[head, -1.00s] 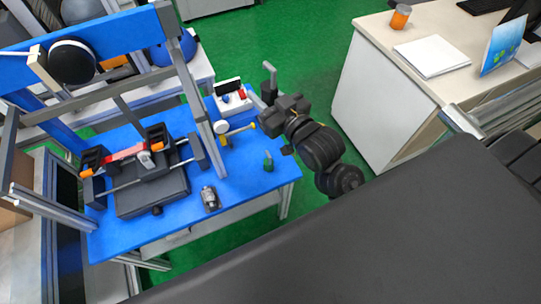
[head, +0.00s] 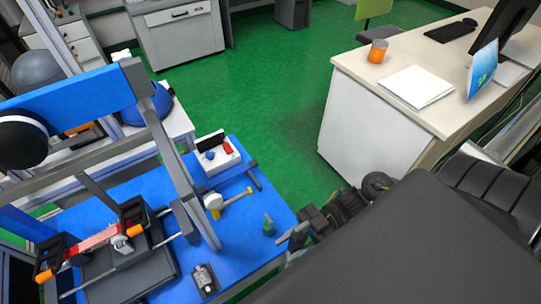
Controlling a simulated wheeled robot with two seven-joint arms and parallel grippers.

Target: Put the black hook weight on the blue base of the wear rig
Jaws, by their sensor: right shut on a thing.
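The wear rig stands on a blue base (head: 236,262) at the lower left, with a blue beam (head: 75,103) on a grey frame above it. My right gripper (head: 287,235) is at the right edge of the base, beside a small green piece (head: 268,228). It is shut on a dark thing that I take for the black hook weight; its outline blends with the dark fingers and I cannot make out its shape. Whether it touches the base I cannot tell. My left gripper is not in view.
A cream desk (head: 355,135) stands at the right. Green floor lies between.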

